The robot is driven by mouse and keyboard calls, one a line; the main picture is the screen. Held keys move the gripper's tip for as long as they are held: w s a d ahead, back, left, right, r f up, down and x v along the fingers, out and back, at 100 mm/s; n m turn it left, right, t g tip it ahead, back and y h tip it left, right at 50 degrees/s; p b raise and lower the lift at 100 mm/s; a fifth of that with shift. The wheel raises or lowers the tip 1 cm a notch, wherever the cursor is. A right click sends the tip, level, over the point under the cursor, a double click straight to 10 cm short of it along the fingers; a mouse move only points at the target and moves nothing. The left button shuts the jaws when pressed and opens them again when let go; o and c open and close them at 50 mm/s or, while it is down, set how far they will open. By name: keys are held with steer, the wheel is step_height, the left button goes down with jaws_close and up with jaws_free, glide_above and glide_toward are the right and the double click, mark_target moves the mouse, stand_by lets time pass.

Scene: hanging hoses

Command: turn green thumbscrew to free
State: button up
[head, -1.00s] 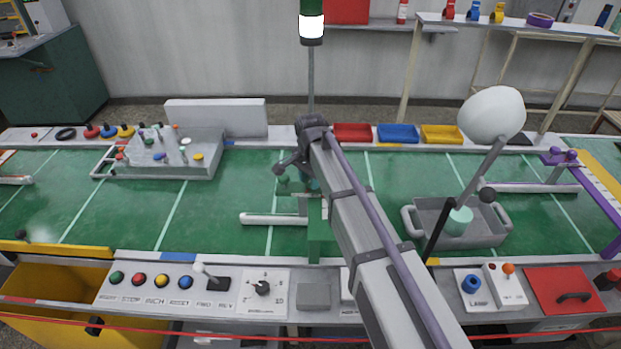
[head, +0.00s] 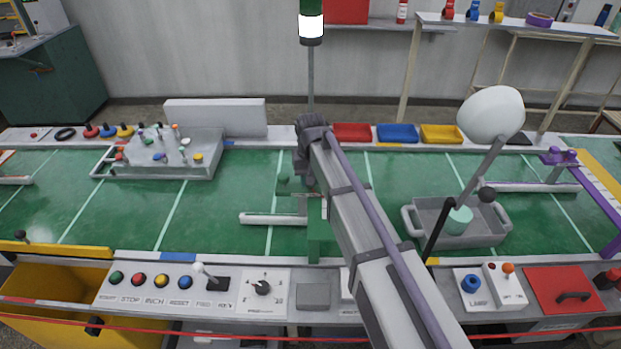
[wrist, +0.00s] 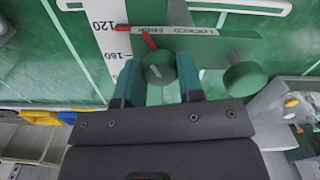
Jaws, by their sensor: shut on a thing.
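The green thumbscrew (wrist: 160,70) is in the wrist view, between the two teal fingers of my gripper (wrist: 160,82). My gripper is shut on it. A red pointer (wrist: 150,40) by the thumbscrew points up and left, at the left end of a pale label strip (wrist: 185,31) with LOCKED and FREE lettering. The small letters are hard to assign to each end. The thumbscrew is on a green block, which also shows in the head view (head: 318,238). There my arm hides the thumbscrew, and the fingers cannot be made out.
A second round green knob (wrist: 245,78) is right of the thumbscrew, close to my right finger. A white scale (wrist: 105,35) with numbers runs beside the block.

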steer(key=n, duration=1.2)
steer(key=shift+n, duration=0.3)
stand_by(0.4)
steer(key=o, duration=0.9)
step_height(320, 180, up, 11)
steer(key=p, duration=1)
steer(key=shift+f+p, duration=0.1)
steer(key=shift+p, duration=0.3)
